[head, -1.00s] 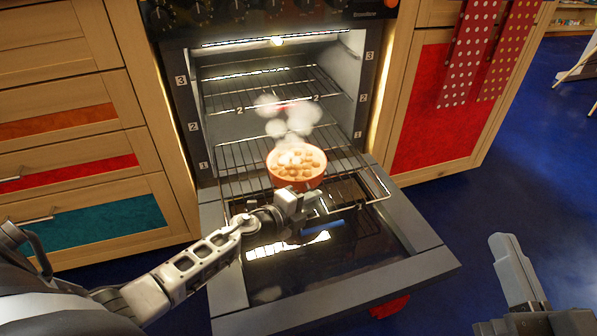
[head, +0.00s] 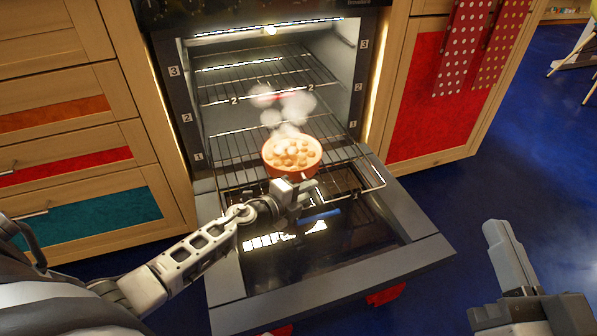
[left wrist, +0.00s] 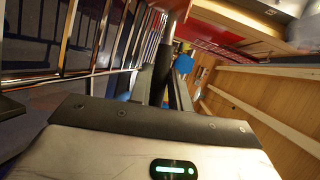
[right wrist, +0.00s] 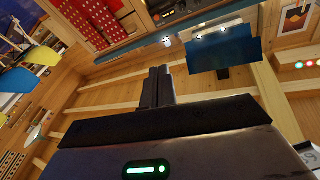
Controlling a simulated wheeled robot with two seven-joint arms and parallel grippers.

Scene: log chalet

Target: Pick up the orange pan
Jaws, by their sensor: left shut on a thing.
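The orange pan (head: 291,172) sits on the pulled-out oven rack, with round golden food in it and steam above. Part of its orange side shows at the top of the left wrist view (left wrist: 179,8). My left gripper (head: 304,191) is at the near side of the pan, shut on its handle. In the left wrist view, the dark handle (left wrist: 161,72) runs from the fingers towards the pan. Whether the pan touches the rack is hard to tell. My right gripper (head: 497,235) is shut and empty at the right, away from the oven; its fingers meet in the right wrist view (right wrist: 158,88).
The oven door (head: 420,252) is folded down below the pan. The wire rack (head: 374,187) extends over it, and another rack (head: 290,82) is higher inside. Wooden cabinets (head: 75,75) flank the oven. The blue floor (head: 540,150) at the right is clear.

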